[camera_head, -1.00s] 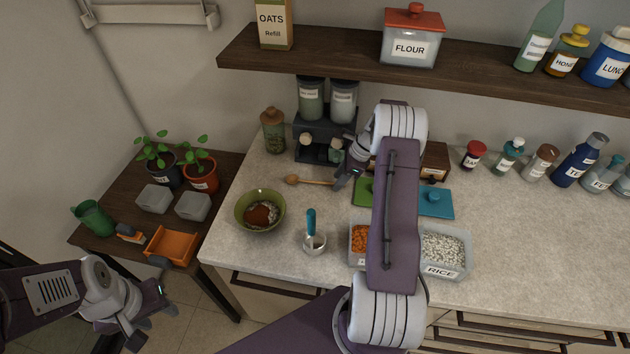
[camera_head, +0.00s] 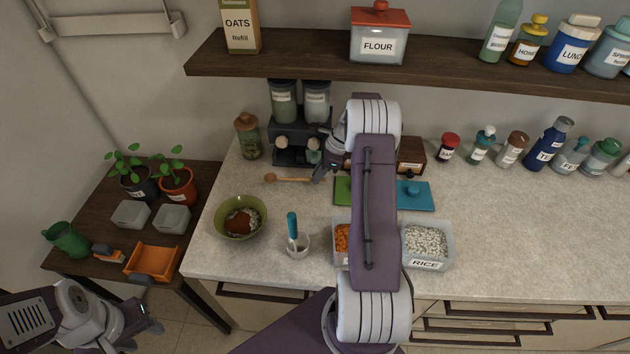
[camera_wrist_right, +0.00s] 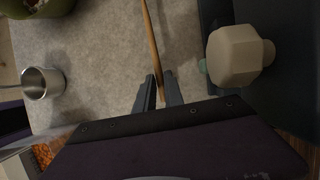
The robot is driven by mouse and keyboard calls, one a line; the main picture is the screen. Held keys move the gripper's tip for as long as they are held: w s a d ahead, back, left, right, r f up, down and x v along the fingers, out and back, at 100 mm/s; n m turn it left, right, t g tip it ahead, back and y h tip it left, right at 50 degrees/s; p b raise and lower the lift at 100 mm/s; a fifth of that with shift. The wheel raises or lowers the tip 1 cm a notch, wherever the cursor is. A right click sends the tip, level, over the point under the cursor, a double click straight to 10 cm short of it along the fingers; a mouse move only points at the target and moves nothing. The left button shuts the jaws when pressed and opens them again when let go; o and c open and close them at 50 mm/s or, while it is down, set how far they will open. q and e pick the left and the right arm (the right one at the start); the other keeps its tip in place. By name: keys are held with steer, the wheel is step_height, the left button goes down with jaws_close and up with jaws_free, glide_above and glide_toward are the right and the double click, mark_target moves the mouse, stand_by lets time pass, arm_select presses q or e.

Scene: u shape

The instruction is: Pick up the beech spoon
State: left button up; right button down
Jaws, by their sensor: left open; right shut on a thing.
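The beech spoon (camera_head: 288,179) lies near the back of the counter, in front of the dark dispenser. Its bowl end points left and its handle runs right to my right gripper (camera_head: 320,173). In the right wrist view the spoon's handle (camera_wrist_right: 151,40) runs down between the fingertips of my right gripper (camera_wrist_right: 159,92), which is shut on it. I cannot tell whether the spoon is lifted off the counter. My left gripper (camera_head: 153,311) is open and empty at the lower left, in front of the side table and away from the spoon.
The dispenser (camera_head: 290,150) with a pale knob (camera_wrist_right: 236,55) stands close beside my right gripper. A green bowl (camera_head: 258,228) and a metal cup (camera_head: 297,250) with a teal-handled tool stand nearer the front. The rice bin (camera_head: 427,264) is to the right.

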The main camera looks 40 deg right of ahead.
steer(key=s+a+r+b, duration=0.2)
steer(key=s+r, duration=0.6)
steer(key=s, duration=0.3)
steer(key=shift+s+a+r, duration=0.15)
steer(key=shift+s+a, duration=0.1)
steer(key=shift+a, duration=0.1)
steer(key=shift+h, duration=0.3)
